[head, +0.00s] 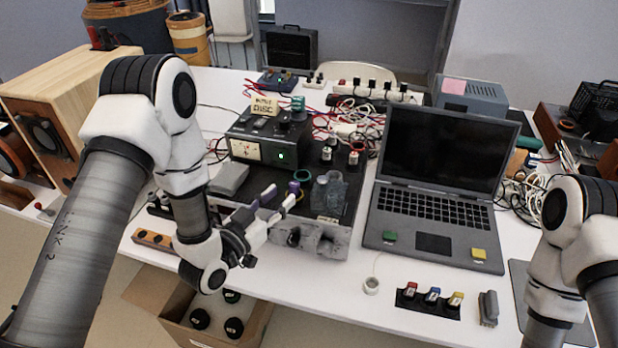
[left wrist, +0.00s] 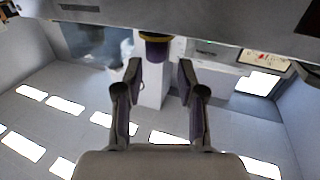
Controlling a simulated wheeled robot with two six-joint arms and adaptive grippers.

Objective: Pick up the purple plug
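The purple plug (head: 294,187) stands at the front of the black equipment board, beside the clear glass jars. In the left wrist view the purple plug (left wrist: 157,48), with a yellow ring around it, lies just beyond the gap between the fingertips. My left gripper (head: 281,197) reaches in from the left, its fingertips close to the plug. In the left wrist view my left gripper (left wrist: 158,72) is open, with a clear gap between its fingers and nothing held. My right arm shows at the right edge, but its gripper is out of view.
A laptop (head: 432,190) stands open right of the black board (head: 340,212). Colored plugs (head: 432,296) sit in a black strip at the table's front edge. A black meter box (head: 268,140) and tangled red wires lie behind. A carton (head: 205,325) with speakers stands below.

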